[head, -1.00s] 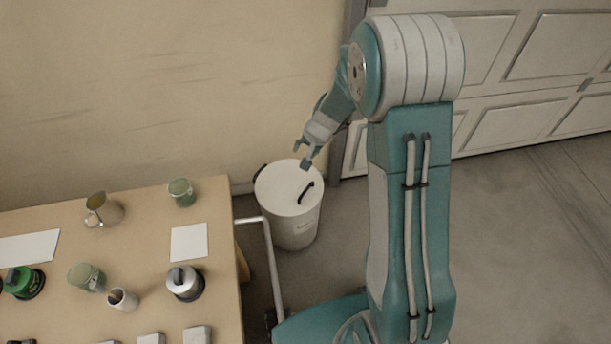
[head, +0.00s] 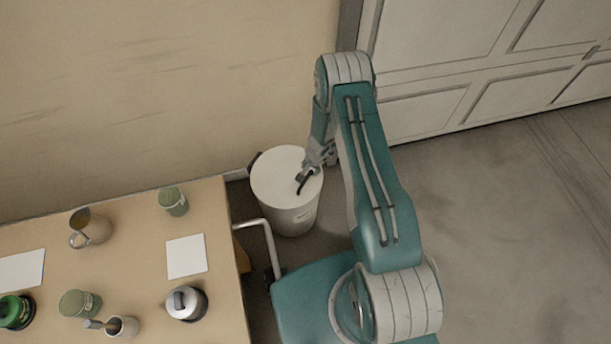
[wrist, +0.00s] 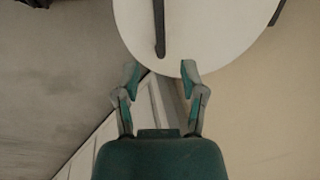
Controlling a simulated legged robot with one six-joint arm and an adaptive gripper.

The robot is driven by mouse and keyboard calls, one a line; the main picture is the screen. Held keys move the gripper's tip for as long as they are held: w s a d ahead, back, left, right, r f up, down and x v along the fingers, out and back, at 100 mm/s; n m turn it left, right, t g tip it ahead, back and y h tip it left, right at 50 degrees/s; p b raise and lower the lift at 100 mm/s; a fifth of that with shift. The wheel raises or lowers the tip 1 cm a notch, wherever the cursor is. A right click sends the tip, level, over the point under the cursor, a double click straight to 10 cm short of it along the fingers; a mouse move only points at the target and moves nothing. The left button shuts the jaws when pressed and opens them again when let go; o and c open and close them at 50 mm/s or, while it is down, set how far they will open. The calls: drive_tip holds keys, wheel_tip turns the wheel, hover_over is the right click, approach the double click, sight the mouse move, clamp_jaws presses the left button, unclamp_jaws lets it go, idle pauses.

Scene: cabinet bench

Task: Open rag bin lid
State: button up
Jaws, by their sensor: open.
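The rag bin (head: 292,213) is a white cylinder on the floor between the bench and the wall. Its round white lid (head: 275,172) is closed and has a dark bar handle (head: 304,181) near its right side. My gripper (head: 309,169) is at the right side of the lid, close to the handle. In the wrist view my gripper (wrist: 160,70) is open with nothing between its fingers. The handle (wrist: 160,30) lies straight ahead, lined up with the gap between the fingertips. The lid (wrist: 195,30) fills the top of that view. Contact with the handle cannot be told.
A wooden bench (head: 140,255) at left carries a jug (head: 91,228), jars, a silver-topped container (head: 186,303) and white paper (head: 187,257). The wall is behind the bin. Open floor (head: 500,230) lies to the right.

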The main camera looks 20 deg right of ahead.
sight(306, 179)
drive_tip(key=f, duration=0.3)
drive_tip(key=w+f, duration=0.1)
drive_tip(key=f, duration=0.1)
drive_tip(key=a+f, duration=0.1)
drive_tip(key=f, duration=0.2)
drive_tip(key=shift+w+a+f, duration=0.1)
drive_tip(key=shift+w+f, duration=0.05)
drive_tip(key=shift+f, duration=0.15)
clamp_jaws()
